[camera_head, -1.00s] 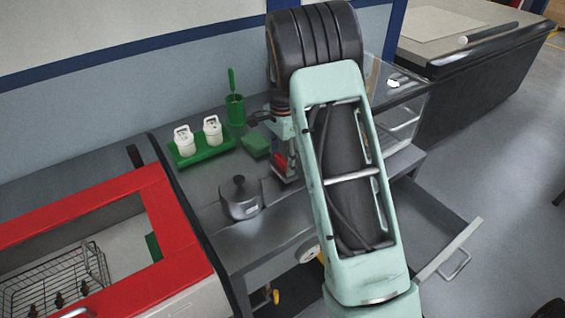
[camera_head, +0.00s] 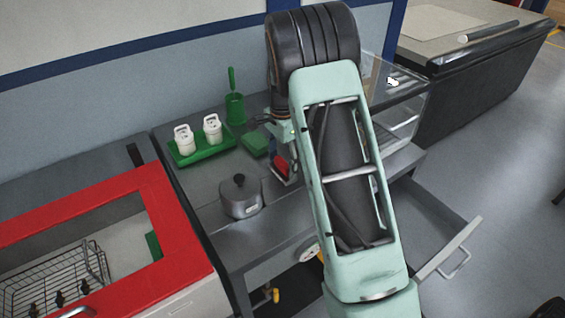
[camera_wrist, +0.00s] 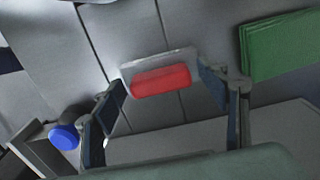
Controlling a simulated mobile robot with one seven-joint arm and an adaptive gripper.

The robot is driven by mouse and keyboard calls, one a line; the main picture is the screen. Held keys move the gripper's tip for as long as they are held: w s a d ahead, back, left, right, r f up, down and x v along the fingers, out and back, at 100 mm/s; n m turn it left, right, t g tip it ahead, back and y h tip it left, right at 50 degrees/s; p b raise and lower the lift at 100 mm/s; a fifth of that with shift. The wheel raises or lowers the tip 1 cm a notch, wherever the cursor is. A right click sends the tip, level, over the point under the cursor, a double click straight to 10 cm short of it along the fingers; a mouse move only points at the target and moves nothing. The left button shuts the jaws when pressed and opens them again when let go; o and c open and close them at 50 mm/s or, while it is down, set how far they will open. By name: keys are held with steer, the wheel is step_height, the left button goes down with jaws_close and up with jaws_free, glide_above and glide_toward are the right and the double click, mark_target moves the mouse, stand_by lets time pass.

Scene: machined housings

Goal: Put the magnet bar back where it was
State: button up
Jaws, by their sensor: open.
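The magnet bar shows in the wrist view as a red grip (camera_wrist: 160,81) on a pale metal plate. It lies between the two fingers of my gripper (camera_wrist: 163,92), which is open, with a gap visible on each side of the red grip. In the head view the red of the bar (camera_head: 282,167) shows low beside my gripper, just left of my arm. My arm hides much of the gripper and the bar's right side there. I cannot tell exactly what the bar rests on.
A red-framed bin (camera_head: 180,225) is at left. An open drawer (camera_head: 450,250) juts out at lower right.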

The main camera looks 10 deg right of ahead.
mark_target(283, 162)
step_height(283, 162, up, 12)
steer(key=shift+b, duration=0.35)
steer(key=shift+r, duration=0.1)
